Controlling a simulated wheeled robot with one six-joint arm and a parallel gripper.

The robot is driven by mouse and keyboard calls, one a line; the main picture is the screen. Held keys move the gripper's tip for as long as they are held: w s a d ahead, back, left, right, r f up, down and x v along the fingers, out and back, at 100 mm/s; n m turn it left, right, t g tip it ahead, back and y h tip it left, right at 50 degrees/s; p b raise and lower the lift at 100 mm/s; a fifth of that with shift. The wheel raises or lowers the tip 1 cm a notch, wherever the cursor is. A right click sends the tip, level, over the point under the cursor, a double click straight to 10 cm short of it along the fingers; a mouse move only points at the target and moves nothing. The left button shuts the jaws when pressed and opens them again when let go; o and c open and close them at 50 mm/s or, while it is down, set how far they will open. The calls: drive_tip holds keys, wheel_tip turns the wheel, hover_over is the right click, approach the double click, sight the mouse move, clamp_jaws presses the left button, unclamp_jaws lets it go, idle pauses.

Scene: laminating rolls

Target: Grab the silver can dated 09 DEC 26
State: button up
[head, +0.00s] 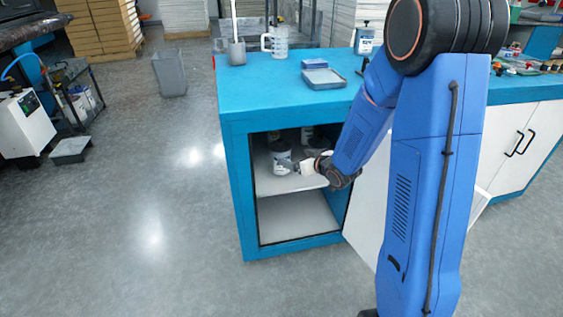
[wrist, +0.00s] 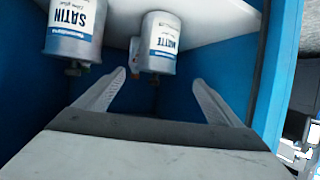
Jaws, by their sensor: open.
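My gripper (wrist: 160,79) is open inside the cabinet, its two fingers spread and empty. In the wrist view, which is upside down, a silver can labelled MATTE (wrist: 162,42) stands just beyond the fingertips, roughly centred between them. A second silver can labelled SATIN (wrist: 76,28) stands to its left, outside the fingers. No date is readable on either can. In the head view my gripper (head: 301,167) is beside a can (head: 281,155) on the shelf; part of another can (head: 307,135) shows deeper in.
The cans stand on a white shelf (head: 290,184) in a blue cabinet (head: 236,178) whose white door (head: 370,215) is open. The lower compartment (head: 292,218) is empty. A tray (head: 324,78) and a clear jug (head: 277,42) stand on top.

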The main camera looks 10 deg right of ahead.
sight(285, 154)
drive_tip(key=x, duration=0.9)
drive_tip(key=shift+d+f+x, duration=0.1)
drive_tip(key=shift+d+x, duration=0.05)
drive_tip(key=shift+x, duration=0.7)
drive_tip(key=shift+d+f+x, duration=0.1)
drive_tip(key=shift+d+x, duration=0.05)
drive_tip(key=shift+x, duration=0.75)
drive_tip(key=shift+d+f+x, duration=0.1)
drive_tip(key=shift+d+x, duration=0.05)
drive_tip(key=shift+x, duration=0.7)
drive_tip(key=shift+c, duration=0.5)
drive_tip(key=c, duration=1.5)
